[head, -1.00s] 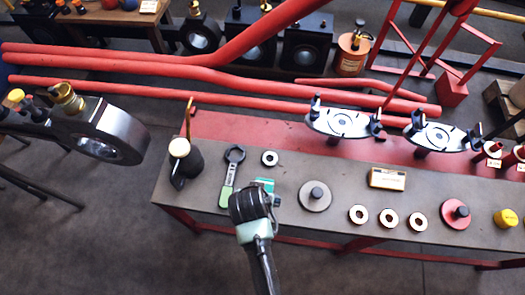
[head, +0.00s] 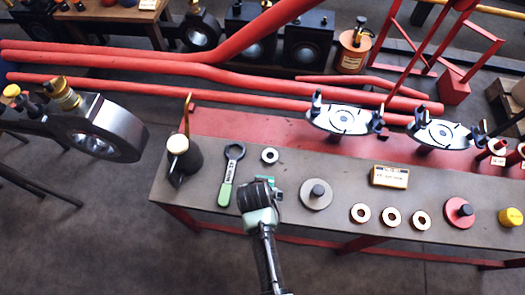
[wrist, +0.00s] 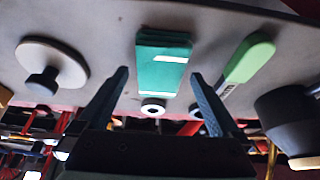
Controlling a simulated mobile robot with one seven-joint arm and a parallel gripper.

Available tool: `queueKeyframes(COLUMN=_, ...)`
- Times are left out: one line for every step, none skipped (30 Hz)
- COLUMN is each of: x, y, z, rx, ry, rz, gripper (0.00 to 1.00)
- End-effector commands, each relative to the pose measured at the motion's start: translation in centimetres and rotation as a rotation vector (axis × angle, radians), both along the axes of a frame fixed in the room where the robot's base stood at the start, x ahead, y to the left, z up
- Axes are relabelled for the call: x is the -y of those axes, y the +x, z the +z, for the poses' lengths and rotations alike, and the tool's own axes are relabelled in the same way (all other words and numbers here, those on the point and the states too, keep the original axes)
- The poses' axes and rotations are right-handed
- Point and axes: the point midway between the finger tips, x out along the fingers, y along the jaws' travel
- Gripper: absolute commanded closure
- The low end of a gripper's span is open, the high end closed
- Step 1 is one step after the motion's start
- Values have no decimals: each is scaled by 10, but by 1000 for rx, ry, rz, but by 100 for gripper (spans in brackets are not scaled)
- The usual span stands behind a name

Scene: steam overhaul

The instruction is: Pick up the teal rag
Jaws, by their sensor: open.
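The teal rag (wrist: 162,65) is a flat folded rectangle on the grey bench top. In the wrist view it lies between and beyond my two fingertips. In the head view only its far edge and right side (head: 268,180) show; my gripper (head: 257,190) hides the rest. My gripper (wrist: 159,74) is open and empty, with one finger toward each side of the rag. I cannot tell how high the fingertips are above the bench.
A green-handled wrench (head: 227,190) lies just left of the rag. A round disc with a black knob (head: 316,194) is to the right. A small ring (head: 270,155) lies behind. A dark can (head: 180,160) stands at the bench's left end.

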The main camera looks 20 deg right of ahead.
Motion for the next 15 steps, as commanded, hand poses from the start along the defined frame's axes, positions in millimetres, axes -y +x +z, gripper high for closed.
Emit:
queueKeyframes(x=0, y=0, z=-1, rx=0, ry=0, rz=0, gripper=0)
queueKeyframes(x=0, y=0, z=-1, rx=0, ry=0, rz=0, gripper=0)
queueKeyframes(x=0, y=0, z=-1, rx=-1, ry=1, rz=0, gripper=0)
queueKeyframes(x=0, y=0, z=-2, rx=-1, ry=1, rz=0, gripper=0)
queueKeyframes(x=0, y=0, z=-2, rx=-1, ry=1, rz=0, gripper=0)
queueKeyframes(x=0, y=0, z=-3, rx=-1, ry=1, rz=0, gripper=0)
queueKeyframes(x=0, y=0, z=-3, rx=-1, ry=1, rz=0, gripper=0)
queueKeyframes(x=0, y=0, z=-4, rx=-1, ry=1, rz=0, gripper=0)
queueKeyframes(x=0, y=0, z=-4, rx=-1, ry=1, rz=0, gripper=0)
queueKeyframes(x=0, y=0, z=-5, rx=0, ry=0, rz=0, gripper=0)
queueKeyframes(x=0, y=0, z=-5, rx=0, ry=0, rz=0, gripper=0)
queueKeyframes(x=0, y=0, z=-5, rx=0, ry=0, rz=0, gripper=0)
queueKeyframes(x=0, y=0, z=-5, rx=0, ry=0, rz=0, gripper=0)
queueKeyframes(x=0, y=0, z=-5, rx=0, ry=0, rz=0, gripper=0)
queueKeyframes(x=0, y=0, z=-5, rx=0, ry=0, rz=0, gripper=0)
